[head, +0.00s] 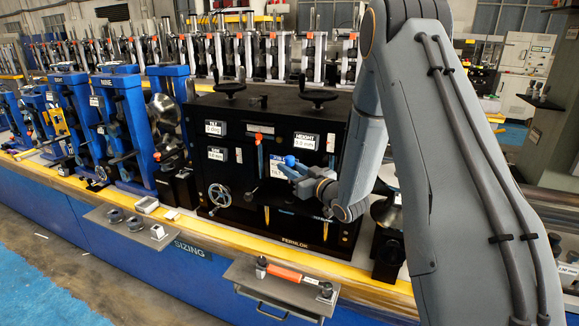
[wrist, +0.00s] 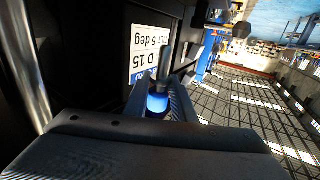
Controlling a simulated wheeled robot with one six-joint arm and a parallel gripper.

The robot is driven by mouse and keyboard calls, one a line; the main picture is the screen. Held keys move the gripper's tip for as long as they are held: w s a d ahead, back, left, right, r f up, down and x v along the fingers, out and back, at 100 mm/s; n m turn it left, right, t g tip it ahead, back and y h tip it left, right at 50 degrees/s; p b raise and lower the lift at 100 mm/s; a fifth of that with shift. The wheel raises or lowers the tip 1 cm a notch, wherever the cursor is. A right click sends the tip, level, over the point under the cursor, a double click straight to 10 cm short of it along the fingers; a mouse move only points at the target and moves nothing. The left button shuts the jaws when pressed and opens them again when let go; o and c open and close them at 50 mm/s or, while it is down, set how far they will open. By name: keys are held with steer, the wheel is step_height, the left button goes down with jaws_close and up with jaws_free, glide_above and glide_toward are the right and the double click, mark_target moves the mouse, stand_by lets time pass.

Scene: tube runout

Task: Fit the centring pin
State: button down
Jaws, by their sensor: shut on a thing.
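My gripper (head: 290,170) is in front of the black machine stand marked FERNLOK (head: 292,240), near the middle of its front face. It is shut on the centring pin, whose blue part (head: 290,160) shows at the jaws. In the wrist view the blue part (wrist: 157,104) sits between the jaws (wrist: 160,108), and a grey metal shaft (wrist: 165,62) extends beyond it. A white label reading D 15 and 5 deg (wrist: 148,52) is on the dark face just beyond the pin. I cannot tell whether the pin touches the stand.
The stand carries a handwheel (head: 219,195), TILT and HEIGHT labels, and two top handwheels. A grey shelf (head: 262,295) in front holds an orange-handled tool (head: 284,273). Another shelf (head: 112,222) holds small rings and blocks. Blue roller stands (head: 125,125) are at left.

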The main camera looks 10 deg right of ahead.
mark_target(290, 182)
steer(key=shift+s+f+b, duration=0.1)
steer(key=shift+f+b, duration=1.85)
steer(key=shift+f, duration=0.95)
steer(key=shift+f, duration=0.15)
steer(key=shift+f+b, duration=1.1)
steer(key=shift+f, duration=0.45)
steer(key=shift+r, duration=0.1)
steer(key=shift+r+p, duration=0.4)
steer(key=shift+r, duration=0.2)
steer(key=shift+f, duration=0.15)
steer(key=shift+f+b, duration=0.5)
steer(key=shift+f, duration=0.05)
steer(key=shift+f, duration=0.1)
stand_by(0.6)
